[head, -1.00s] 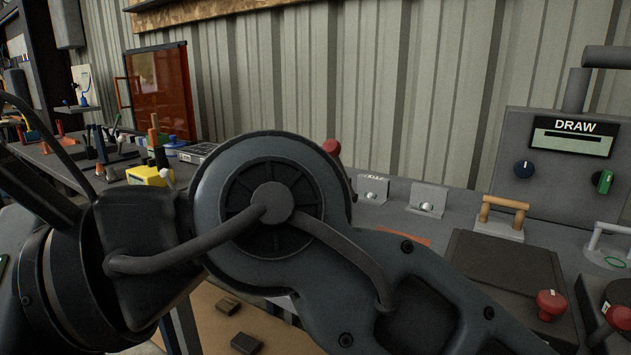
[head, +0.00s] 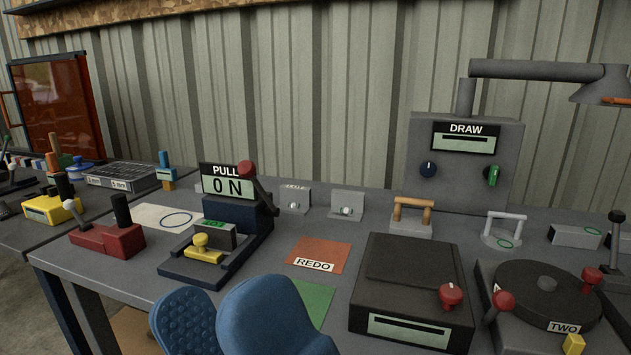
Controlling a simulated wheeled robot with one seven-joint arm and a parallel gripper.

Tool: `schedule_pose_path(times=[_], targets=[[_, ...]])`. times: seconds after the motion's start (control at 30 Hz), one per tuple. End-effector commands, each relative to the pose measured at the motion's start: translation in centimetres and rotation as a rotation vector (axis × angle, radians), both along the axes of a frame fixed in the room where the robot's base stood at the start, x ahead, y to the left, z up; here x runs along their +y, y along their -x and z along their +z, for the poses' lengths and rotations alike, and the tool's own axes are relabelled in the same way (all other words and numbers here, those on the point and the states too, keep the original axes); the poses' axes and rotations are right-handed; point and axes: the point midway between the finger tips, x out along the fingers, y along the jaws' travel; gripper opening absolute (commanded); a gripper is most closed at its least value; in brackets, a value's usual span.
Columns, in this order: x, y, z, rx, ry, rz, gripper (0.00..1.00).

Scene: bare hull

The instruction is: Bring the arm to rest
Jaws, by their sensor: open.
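My gripper (head: 222,305) shows at the bottom edge of the head view, left of centre. I see its two blue rounded fingers, one with a dimpled face and one smooth. It is open, and I see nothing held between the fingers. It shows in front of the grey workbench (head: 130,275), below the dark blue PULL device and left of the black box. The rest of my arm is out of view.
The bench holds a PULL device (head: 236,217) reading ON, an orange REDO mat (head: 318,251), a black box (head: 408,287) with a red knob, a TWO turntable (head: 545,290) and a DRAW panel (head: 463,150). A red two-post block (head: 107,241) stands left. A corrugated wall stands behind.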

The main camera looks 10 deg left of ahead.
Motion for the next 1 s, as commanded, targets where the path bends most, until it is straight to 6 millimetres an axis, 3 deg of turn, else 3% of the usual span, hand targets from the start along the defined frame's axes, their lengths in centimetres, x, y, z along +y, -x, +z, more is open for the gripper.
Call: schedule_pose_path(times=[0.23,0.47,0.67,0.8,1.0], targets=[[-6.8,-1.5,-5.9,0.435,-0.131,-0.015,0.60],[-13.1,-0.1,-12.2,0.802,-0.266,-0.043,0.60],[-18.4,3.3,-17.3,1.100,-0.395,-0.084,0.60],[-21.9,6.8,-20.3,1.295,-0.491,-0.122,0.60],[-26.2,12.2,-23.1,1.530,-0.621,-0.183,0.60]])
